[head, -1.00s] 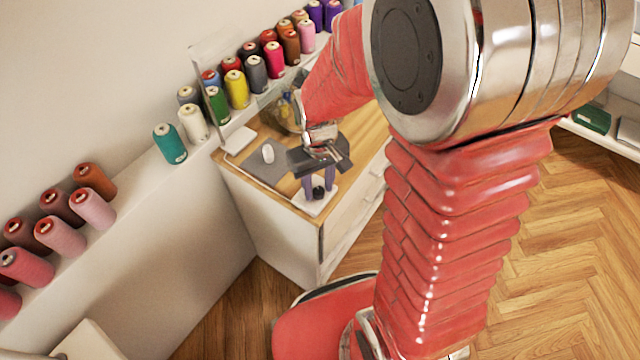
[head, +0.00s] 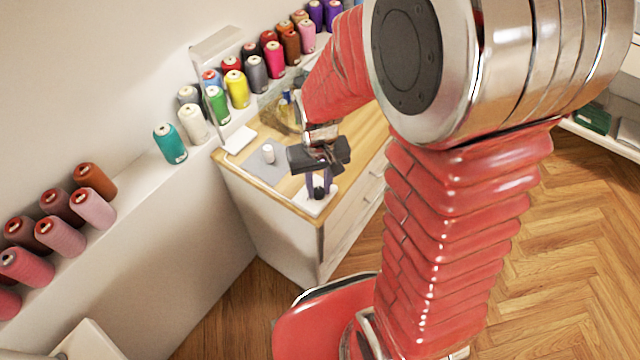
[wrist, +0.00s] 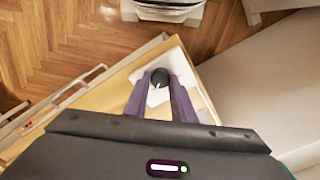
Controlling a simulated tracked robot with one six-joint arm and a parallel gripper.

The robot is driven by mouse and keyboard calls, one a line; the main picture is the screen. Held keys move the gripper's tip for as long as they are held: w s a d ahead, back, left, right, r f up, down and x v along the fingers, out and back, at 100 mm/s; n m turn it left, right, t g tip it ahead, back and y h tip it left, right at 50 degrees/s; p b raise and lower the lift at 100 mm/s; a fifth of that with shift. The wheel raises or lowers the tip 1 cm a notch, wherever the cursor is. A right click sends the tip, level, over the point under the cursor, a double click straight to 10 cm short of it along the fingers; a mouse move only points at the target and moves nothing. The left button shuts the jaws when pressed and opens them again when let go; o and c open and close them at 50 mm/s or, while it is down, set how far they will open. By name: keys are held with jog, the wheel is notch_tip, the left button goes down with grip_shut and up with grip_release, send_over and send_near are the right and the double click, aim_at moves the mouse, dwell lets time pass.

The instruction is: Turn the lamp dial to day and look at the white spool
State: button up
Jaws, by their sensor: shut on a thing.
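The lamp dial is a small black knob (head: 319,192) on a white base plate (head: 312,206) at the front corner of the wooden-topped cabinet. My gripper (wrist: 160,84) points down at it, its two purple fingers shut on the knob's sides in the wrist view. The dial's markings are too small to read. The white spool (head: 268,157) stands upright on a grey mat (head: 258,168), left of my gripper and apart from it. The lamp (head: 216,43) is a pale bar above the back of the cabinet; the mat area is brightly lit.
A white square pad (head: 239,140) and a glass-like container (head: 281,113) sit farther back on the cabinet. A ledge with many coloured thread spools (head: 237,88) runs along the wall. Wooden floor (head: 560,230) is open at the right.

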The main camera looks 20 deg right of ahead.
aim_at(319, 192)
jog(key=shift+m, duration=0.4)
jog(key=o, duration=1.1)
jog(key=shift+c, duration=0.2)
jog(key=shift+r, duration=0.1)
notch_tip(319, 192, up, 14)
jog(key=shift+f, duration=0.25)
jog(key=shift+w, duration=0.1)
jog(key=s+r+n+t, duration=0.1)
jog(key=s+r+t, duration=0.4)
jog(key=s+r, duration=0.3)
jog(key=s, duration=0.3)
jog(key=shift+r+n+t, duration=0.3)
